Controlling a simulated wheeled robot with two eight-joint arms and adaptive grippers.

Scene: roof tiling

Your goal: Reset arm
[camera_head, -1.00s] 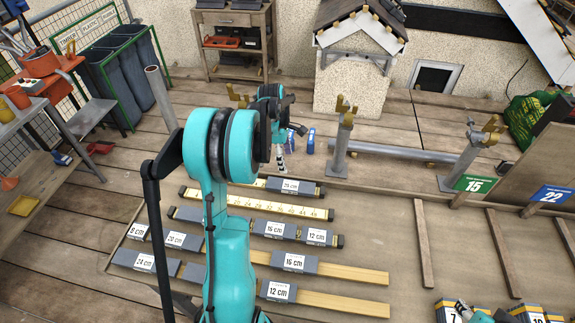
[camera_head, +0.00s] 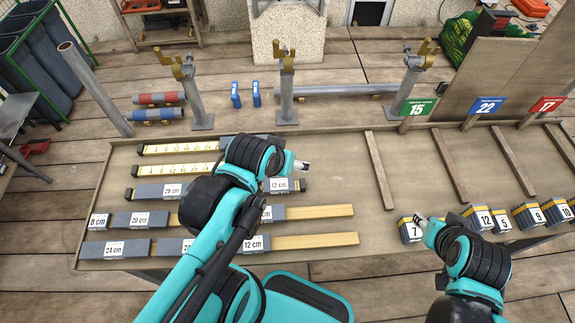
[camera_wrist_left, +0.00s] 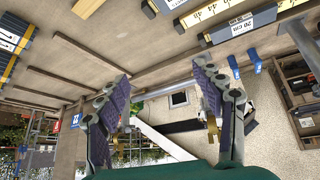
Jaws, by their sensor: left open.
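My left gripper (camera_head: 303,166) hangs over the workbench, near the right ends of the length-marked strips. In the left wrist view my left gripper (camera_wrist_left: 165,95) shows its two fingers wide apart with nothing between them. My right gripper (camera_head: 420,220) is at the bench's front right, right beside the box marked 7 (camera_head: 409,230). Its fingers are small in view, and I cannot tell whether they are open or touch the box.
Wooden strips with grey labelled blocks, such as the 24 cm block (camera_head: 115,249), lie on the bench (camera_head: 340,170). Numbered boxes, such as 9 (camera_head: 527,215), line the front right. Metal posts (camera_head: 195,100) stand behind. The bench's middle is fairly clear.

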